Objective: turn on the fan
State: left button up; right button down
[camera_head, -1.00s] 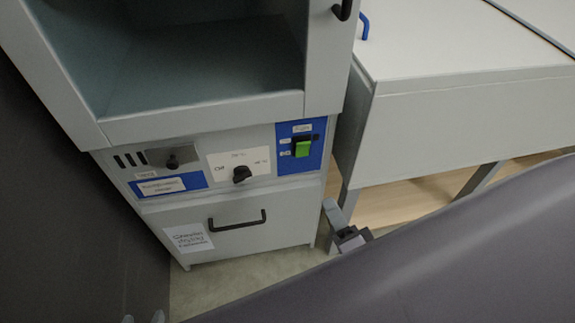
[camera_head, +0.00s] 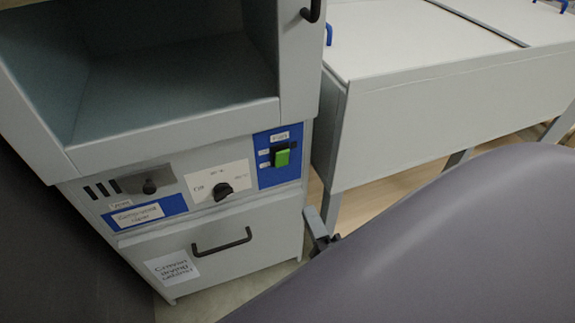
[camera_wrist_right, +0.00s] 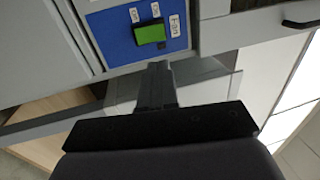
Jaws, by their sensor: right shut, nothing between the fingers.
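The fan switch is a green rocker (camera_head: 282,157) on a blue panel (camera_head: 269,180) labelled "Fan", on the lower front of a grey cabinet. It also shows in the right wrist view as a green block (camera_wrist_right: 150,34) on the blue panel (camera_wrist_right: 112,40), near the top. My right gripper (camera_head: 314,214) is below and right of the switch in the head view, beside the cabinet's right edge. In the right wrist view its shut fingers (camera_wrist_right: 157,68) point up towards the switch, with a visible gap below it. My left gripper is not in view.
The cabinet has a black knob (camera_head: 222,191), a smaller knob (camera_head: 149,187) and a drawer with a black handle (camera_head: 222,243). Above them is an open chamber (camera_head: 165,90). A white-topped bench (camera_head: 420,45) with blue handles stands close on the right.

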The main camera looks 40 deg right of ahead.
aim_at(284, 155)
jog(key=x, duration=1.2)
jog(key=shift+w+r, duration=0.15)
jog(key=shift+w, duration=0.1)
jog(key=shift+w+d+r, duration=0.1)
jog(key=shift+w+d, duration=0.15)
jog(key=shift+w, duration=0.35)
jog(key=p, duration=0.1)
jog(key=r+p, duration=0.1)
jog(key=p, duration=0.1)
jog(key=shift+w+g, duration=0.25)
jog(key=shift+g, duration=0.05)
jog(key=shift+f+b, duration=0.35)
jog(key=shift+b, duration=0.1)
